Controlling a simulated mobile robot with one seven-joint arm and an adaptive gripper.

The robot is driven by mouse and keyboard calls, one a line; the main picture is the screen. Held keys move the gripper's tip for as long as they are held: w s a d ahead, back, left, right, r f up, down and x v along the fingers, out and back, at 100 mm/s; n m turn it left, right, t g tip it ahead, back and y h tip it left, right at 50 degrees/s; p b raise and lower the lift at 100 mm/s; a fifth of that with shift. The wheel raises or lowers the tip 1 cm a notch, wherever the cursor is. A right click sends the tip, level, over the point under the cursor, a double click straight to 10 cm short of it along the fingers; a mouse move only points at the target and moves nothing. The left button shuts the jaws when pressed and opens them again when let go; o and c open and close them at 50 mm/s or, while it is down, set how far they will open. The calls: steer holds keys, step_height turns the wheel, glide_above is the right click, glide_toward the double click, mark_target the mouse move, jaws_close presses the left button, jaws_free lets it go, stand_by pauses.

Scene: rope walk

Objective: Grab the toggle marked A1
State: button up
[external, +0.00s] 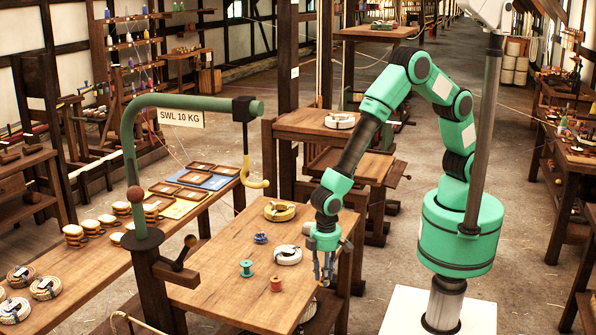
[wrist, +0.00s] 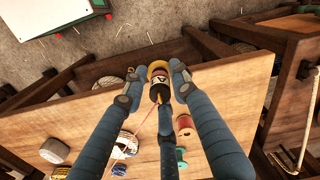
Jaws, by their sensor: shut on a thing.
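A short toggle (wrist: 158,92) with a dark body, a yellow-orange end and a pale mark sits between my fingertips in the wrist view. The mark is too small to read in full. My gripper (wrist: 155,82) is shut on it, with blue fingers on both sides and one below. In the external view my gripper (external: 324,268) points down at the right edge of the wooden table (external: 215,275). The toggle cannot be made out there. A thin pink cord (wrist: 138,132) runs from near the toggle down to the left in the wrist view.
On the table stand a green spool (external: 246,268), a red spool (external: 276,284), a white coil (external: 288,255), a blue bundle (external: 261,238) and a yellow coil (external: 280,211). A green crane arm (external: 190,101) with a hook rises at the left. The table's front middle is clear.

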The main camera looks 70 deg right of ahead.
steer(key=shift+s+d, duration=0.25)
steer(key=shift+d, duration=0.05)
stand_by(0.5)
